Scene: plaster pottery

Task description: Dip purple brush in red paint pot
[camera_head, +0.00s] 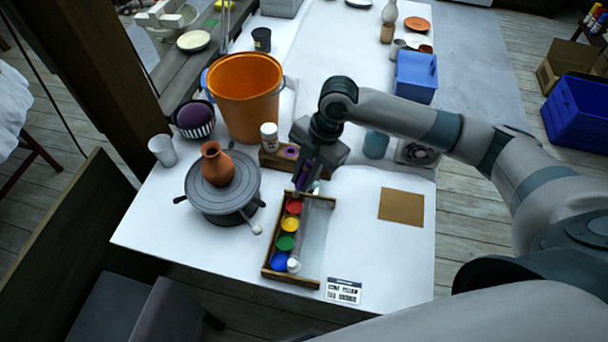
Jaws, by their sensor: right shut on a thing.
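My right gripper (304,178) reaches in from the right and is shut on the purple brush (303,177), only partly visible between its fingers. The brush is just above the far end of the wooden paint tray (267,254). The red paint pot (294,206) is the farthest of the pots in the tray, just below the gripper in the picture. Whether the brush tip touches the paint, I cannot tell. The yellow pot (290,223), green pot (285,242) and blue pot (280,261) stand nearer in the same row. My left gripper is out of view.
A terracotta vase (217,165) stands on a grey turntable (205,196) left of the tray. A wooden brush holder (270,160) and an orange bucket (245,98) are behind. A brown square (401,207) lies to the right, with clear white table around it.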

